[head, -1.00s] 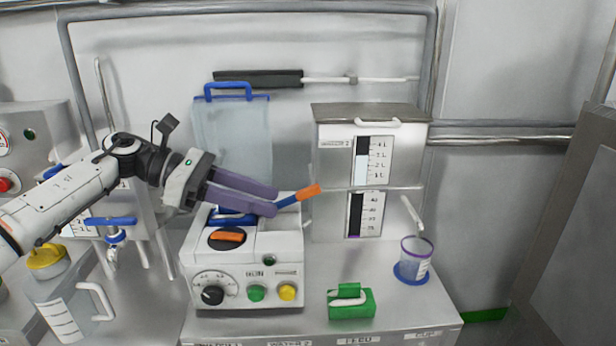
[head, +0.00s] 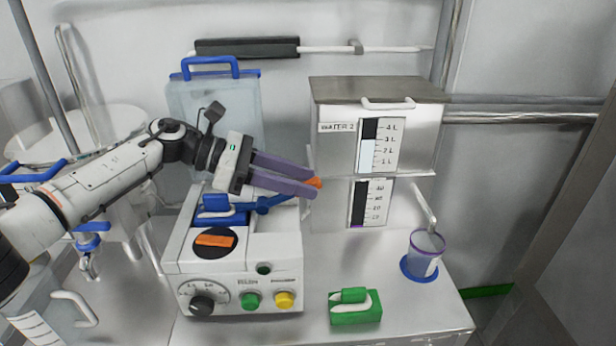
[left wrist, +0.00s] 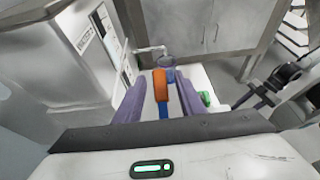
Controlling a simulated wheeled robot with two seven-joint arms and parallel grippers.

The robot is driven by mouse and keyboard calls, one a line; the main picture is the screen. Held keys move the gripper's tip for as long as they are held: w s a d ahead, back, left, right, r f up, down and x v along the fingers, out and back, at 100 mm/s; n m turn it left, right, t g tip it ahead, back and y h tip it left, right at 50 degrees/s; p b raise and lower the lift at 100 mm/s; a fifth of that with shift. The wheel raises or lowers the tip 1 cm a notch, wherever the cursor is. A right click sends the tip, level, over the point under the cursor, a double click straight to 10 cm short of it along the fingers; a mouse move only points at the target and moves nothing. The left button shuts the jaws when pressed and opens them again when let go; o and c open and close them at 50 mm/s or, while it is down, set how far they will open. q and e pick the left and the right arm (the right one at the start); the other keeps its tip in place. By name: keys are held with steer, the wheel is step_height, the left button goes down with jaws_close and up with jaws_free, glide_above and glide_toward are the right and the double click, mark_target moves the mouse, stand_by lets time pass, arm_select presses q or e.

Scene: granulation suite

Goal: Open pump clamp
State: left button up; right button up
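The white pump (head: 275,245) stands on the bench with a blue clamp lever (head: 268,204) on top. The lever points right and ends in an orange grip (head: 315,183). My left gripper (head: 312,184) has its purple fingers at this grip, which they partly hide in the head view. In the left wrist view the orange grip (left wrist: 160,85) lies between the two fingers, with gaps at its sides, so the gripper is open around it. A purple finger and dark joint, seemingly my right gripper (left wrist: 262,94), show at the right of the left wrist view; its opening is unclear.
The steel box with level gauges (head: 335,150) stands close behind and right of the lever. A green block (head: 355,312) and a purple-rimmed cup (head: 424,255) on a blue base are on the bench at right. A clear, blue-handled container (head: 190,105) hangs behind the pump.

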arm_select(q)
steer(key=shift+x, duration=0.8)
steer(key=shift+d+f, duration=0.1)
arm_select(e)
steer(key=shift+w+r, duration=0.35)
steer(key=shift+r, duration=0.05)
arm_select(q)
steer(key=shift+c, duration=0.4)
jaws_close()
